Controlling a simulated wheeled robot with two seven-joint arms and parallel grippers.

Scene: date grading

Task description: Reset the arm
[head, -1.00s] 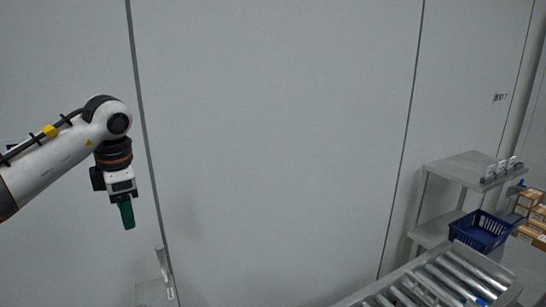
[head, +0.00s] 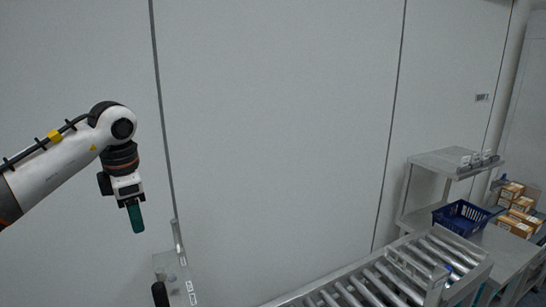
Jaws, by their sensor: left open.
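My left arm comes in from the left and its gripper (head: 136,217) hangs pointing down in front of the pale wall. The gripper has green fingers, seen nearly side-on, so the gap between them hardly shows. I see nothing held in it. It is raised and apart from everything around it. My right gripper is not in view.
A roller conveyor (head: 372,286) runs along the lower right. Behind it stand a grey shelf unit (head: 440,163), a blue basket (head: 461,216) and several cardboard boxes (head: 521,204). The middle is open wall.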

